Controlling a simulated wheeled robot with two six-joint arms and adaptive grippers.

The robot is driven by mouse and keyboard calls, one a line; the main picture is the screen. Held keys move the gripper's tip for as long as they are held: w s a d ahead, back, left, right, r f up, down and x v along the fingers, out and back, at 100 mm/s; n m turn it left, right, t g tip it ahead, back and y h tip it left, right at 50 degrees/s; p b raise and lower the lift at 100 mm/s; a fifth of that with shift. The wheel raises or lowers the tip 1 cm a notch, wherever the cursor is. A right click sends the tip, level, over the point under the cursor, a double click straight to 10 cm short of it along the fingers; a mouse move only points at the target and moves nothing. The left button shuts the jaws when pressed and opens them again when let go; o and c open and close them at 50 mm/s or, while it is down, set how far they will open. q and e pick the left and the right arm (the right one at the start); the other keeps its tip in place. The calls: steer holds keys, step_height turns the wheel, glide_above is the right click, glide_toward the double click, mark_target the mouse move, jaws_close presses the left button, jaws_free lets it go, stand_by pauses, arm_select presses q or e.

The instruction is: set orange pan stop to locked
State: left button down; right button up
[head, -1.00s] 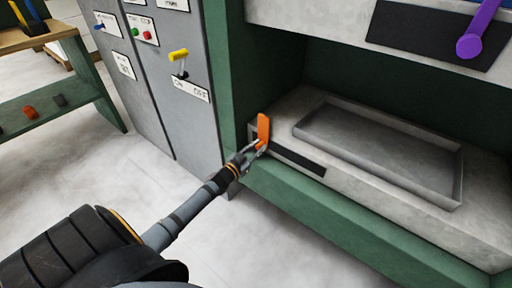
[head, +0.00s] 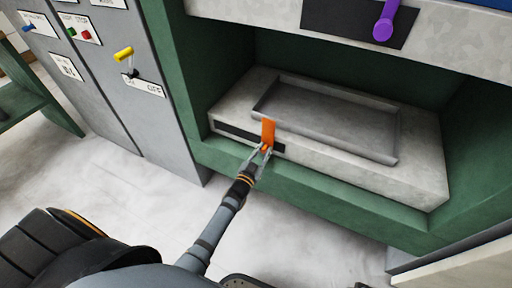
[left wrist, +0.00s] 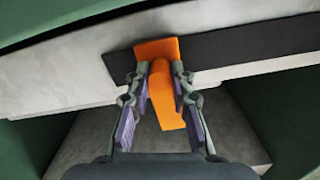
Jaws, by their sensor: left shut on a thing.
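The orange pan stop (head: 268,133) is an upright flat handle on a dark slot plate (head: 236,131) on the front of the grey press bed. It stands near the right end of that plate in the head view. My left gripper (head: 263,150) is shut on its lower part. In the left wrist view the orange pan stop (left wrist: 162,92) lies between the two fingers of my left gripper (left wrist: 162,98), near the left end of the dark plate (left wrist: 235,52). No locked marking is readable. My right gripper is out of view.
A shallow grey pan (head: 325,118) lies on the press bed (head: 415,165). A purple lever (head: 386,22) sits on the upper block. A grey cabinet with a yellow switch (head: 124,54) stands at left. The green press frame (head: 330,205) edges the bed; pale floor is clear in front.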

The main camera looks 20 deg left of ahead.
arm_select(q)
steer(key=shift+d+f, duration=0.1)
steer(key=c, duration=1.5)
jaws_free()
steer(key=o, duration=0.3)
steer(key=shift+d, duration=0.2)
steer(key=shift+o, duration=0.2)
steer(key=shift+s+a, duration=0.1)
steer(key=s, duration=1.1)
steer(key=shift+s+a, duration=0.4)
steer(key=shift+a, duration=0.05)
